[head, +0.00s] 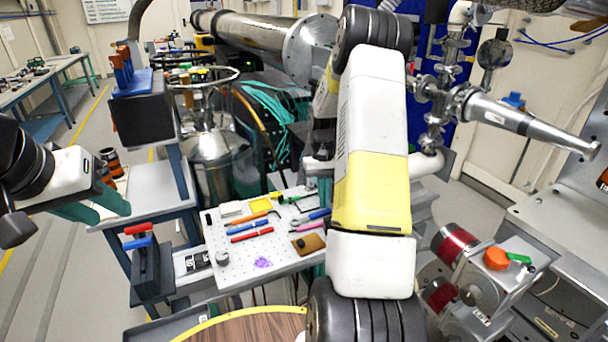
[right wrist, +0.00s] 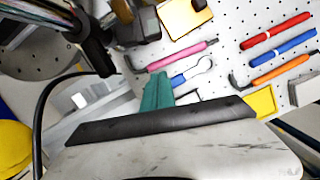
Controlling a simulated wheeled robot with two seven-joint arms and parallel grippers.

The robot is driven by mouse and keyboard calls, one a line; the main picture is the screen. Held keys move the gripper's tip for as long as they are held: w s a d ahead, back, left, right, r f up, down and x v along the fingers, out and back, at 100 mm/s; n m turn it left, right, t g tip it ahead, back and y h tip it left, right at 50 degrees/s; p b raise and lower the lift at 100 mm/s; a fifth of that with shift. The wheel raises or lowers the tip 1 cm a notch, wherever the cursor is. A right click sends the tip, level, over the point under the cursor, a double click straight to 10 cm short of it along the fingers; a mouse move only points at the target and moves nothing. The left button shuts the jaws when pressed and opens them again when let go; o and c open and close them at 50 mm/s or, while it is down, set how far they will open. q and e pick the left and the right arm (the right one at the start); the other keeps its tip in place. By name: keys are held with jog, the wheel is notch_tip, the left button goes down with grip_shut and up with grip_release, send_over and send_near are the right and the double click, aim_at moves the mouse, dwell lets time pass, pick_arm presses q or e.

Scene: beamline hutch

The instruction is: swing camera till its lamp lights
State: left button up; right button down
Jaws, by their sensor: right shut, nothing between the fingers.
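I cannot pick out the camera or its lamp with certainty in either view. In the right wrist view, a dark rounded part with cables (right wrist: 40,40) fills the upper left, and a dark blocky part (right wrist: 130,28) stands beside it. My right gripper (right wrist: 157,90) shows its teal fingers together, with nothing between them, in front of the pegboard. In the head view my right arm hides that gripper. My left gripper (head: 98,208) is at the far left of the head view, its teal fingers apart and empty, away from the tool board.
A steel pipe with a flange (head: 310,50) lies behind. A silver nozzle (head: 520,120) juts out at right, above a bracket with red cylinders (head: 455,243).

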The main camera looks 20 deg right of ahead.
jog(key=shift+s+a+f, duration=0.15)
jog(key=shift+s, duration=0.55)
jog(key=shift+s+a+f, duration=0.1)
jog(key=shift+s+f, duration=0.1)
jog(key=shift+s, duration=0.5)
jog(key=shift+s+a+f, duration=0.15)
jog(key=shift+s, duration=0.55)
jog(key=shift+s+a+n, duration=0.25)
jog(key=shift+a+n, duration=0.05)
jog(key=shift+n, duration=0.2)
jog(key=shift+s+a+n+h, duration=0.45)
jog(key=shift+s+n, duration=0.2)
jog(key=shift+n, duration=0.45)
jog(key=s+n, duration=0.1)
jog(key=n, duration=0.1)
jog(key=shift+s+a+n+h, duration=0.3)
jog(key=shift+s+n+h, duration=0.05)
jog(key=shift+s+n, duration=0.05)
jog(key=s+n, duration=0.1)
jog(key=n, duration=0.1)
jog(key=shift+s+a+n, duration=0.1)
jog(key=shift+s+n, duration=0.2)
jog(key=shift+s, duration=0.05)
jog(key=shift+s+d+n+t+h, duration=0.1)
jog(key=shift+s+n+t+h, duration=0.2)
jog(key=shift+s+n, duration=0.45)
jog(key=shift+s+d+n+t+h, duration=0.1)
jog(key=shift+s+n+t+h, duration=0.25)
jog(key=shift+n, duration=0.7)
